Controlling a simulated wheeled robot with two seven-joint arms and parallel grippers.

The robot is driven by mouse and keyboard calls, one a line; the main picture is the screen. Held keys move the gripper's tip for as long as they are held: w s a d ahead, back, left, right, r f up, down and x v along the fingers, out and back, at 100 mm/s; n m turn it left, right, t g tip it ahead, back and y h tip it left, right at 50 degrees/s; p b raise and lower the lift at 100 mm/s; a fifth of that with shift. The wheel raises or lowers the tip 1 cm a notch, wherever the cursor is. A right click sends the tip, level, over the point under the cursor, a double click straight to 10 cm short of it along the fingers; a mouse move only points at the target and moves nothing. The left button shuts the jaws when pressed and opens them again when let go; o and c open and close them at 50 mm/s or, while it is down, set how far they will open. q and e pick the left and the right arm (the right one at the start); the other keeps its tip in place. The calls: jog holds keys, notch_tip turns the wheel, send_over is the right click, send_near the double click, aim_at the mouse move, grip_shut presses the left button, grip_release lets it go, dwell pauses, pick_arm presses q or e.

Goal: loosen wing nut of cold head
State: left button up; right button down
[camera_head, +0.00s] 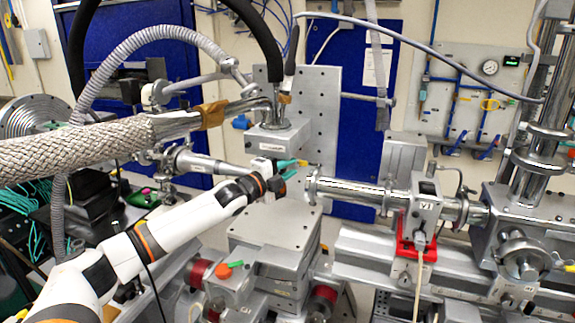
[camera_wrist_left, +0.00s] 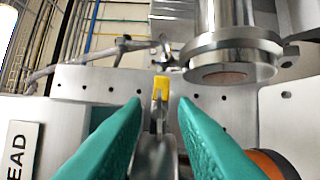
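The cold head (camera_head: 276,135) is a grey metal block at the middle of the head view. Part of its label, "EAD", shows on a white plate (camera_wrist_left: 20,150) in the left wrist view. My left gripper (camera_head: 294,168) has teal fingers and is beside the block's lower right side. In the left wrist view my left gripper (camera_wrist_left: 160,106) is open, its fingers apart on either side of a yellow-tipped metal piece (camera_wrist_left: 160,88), which seems to be the wing nut. No finger visibly touches it. Its lower part is blurred. My right gripper is not in view.
A flanged steel tube (camera_head: 345,190) ends just right of the gripper; a round steel flange (camera_wrist_left: 228,58) hangs close in the wrist view. A braided hose (camera_head: 80,150) crosses above my left arm. A red bracket (camera_head: 416,243) holds a valve at right.

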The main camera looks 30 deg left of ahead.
pick_arm(q)
grip_shut()
jog(key=shift+f, duration=0.1)
dwell(0.3)
